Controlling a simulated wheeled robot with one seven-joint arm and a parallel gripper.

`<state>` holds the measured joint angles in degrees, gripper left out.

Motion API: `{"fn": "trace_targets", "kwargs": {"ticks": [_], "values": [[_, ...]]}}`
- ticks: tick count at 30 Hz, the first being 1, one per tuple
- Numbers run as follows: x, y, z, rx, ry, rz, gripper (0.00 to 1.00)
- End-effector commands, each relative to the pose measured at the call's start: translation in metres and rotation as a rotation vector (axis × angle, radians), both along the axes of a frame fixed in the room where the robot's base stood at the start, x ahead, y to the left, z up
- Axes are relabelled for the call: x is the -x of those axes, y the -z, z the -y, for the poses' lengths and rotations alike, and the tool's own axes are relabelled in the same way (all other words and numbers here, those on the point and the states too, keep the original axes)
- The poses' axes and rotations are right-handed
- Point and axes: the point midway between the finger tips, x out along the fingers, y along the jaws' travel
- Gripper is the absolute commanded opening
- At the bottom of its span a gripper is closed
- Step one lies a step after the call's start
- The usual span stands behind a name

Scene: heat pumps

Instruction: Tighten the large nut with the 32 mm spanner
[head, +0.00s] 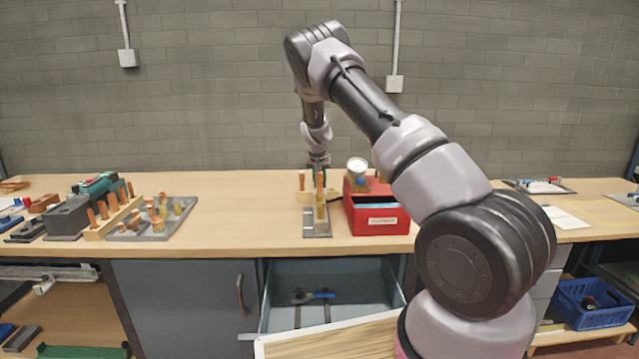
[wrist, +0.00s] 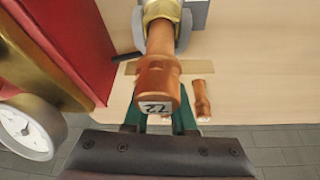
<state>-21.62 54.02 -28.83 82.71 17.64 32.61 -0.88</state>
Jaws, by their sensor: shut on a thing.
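My gripper (head: 318,167) is above the small grey plate (head: 317,231) on the bench, left of the red box. In the wrist view its green fingers (wrist: 158,122) lie either side of a copper pipe (wrist: 157,80) with a number label on its end, and look shut on it. The contact is partly hidden by the pipe end. A brass nut (wrist: 163,10) sits around the pipe's far end, and it shows on the plate in the head view (head: 321,211). Spanner-like tools (head: 313,297), one with a blue handle, lie in the open drawer. Their sizes cannot be read.
The red box (head: 376,219) with a gauge (head: 357,165) stands close to my gripper's right. A second copper piece (wrist: 202,99) is near the fingers. A rack of copper pieces (head: 112,218) and a fittings plate (head: 158,230) stand left. The bench between is clear. The drawer (head: 345,318) juts out.

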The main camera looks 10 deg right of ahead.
Motion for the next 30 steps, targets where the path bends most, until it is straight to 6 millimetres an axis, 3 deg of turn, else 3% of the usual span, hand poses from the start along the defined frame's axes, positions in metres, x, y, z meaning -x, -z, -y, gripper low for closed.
{"fn": "trace_targets", "kwargs": {"ticks": [1,13,30], "values": [[-0.001,-0.002,0.008,0.005,-0.003,0.003,0.00],[-0.003,-0.001,0.006,0.006,-0.027,0.002,0.00],[-0.027,-0.003,0.015,0.009,-0.028,0.009,0.00]]}}
